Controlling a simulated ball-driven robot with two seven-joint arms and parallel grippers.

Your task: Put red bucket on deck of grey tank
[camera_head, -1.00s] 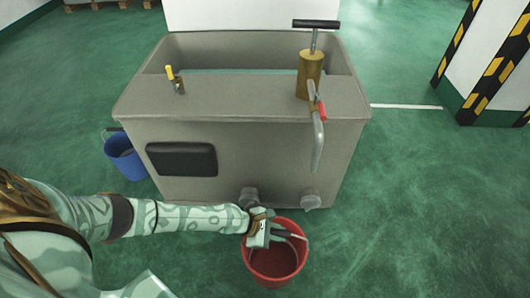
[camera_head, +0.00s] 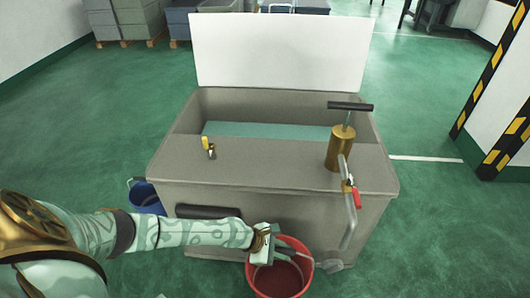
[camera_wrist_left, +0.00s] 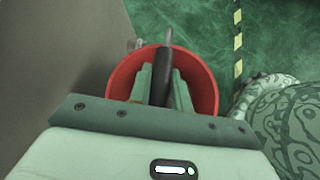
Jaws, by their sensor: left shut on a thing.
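The red bucket (camera_head: 306,270) hangs in front of the grey tank, near its lower right front. My left gripper (camera_head: 277,250) is shut on the bucket's handle, above the bucket's opening. In the left wrist view the two fingers (camera_wrist_left: 161,85) close around the dark handle grip, with the red bucket (camera_wrist_left: 205,82) below. The grey tank (camera_head: 180,165) has a flat deck at its front and an open basin with greenish liquid behind it. My right gripper is not in view.
On the deck stand a brass hand pump (camera_head: 340,148) with a bent spout at the right and a yellow-handled valve (camera_head: 208,146) at the left. The deck between them is clear. A blue bucket (camera_head: 146,197) is left of the tank. A striped pillar (camera_head: 500,125) stands at the right.

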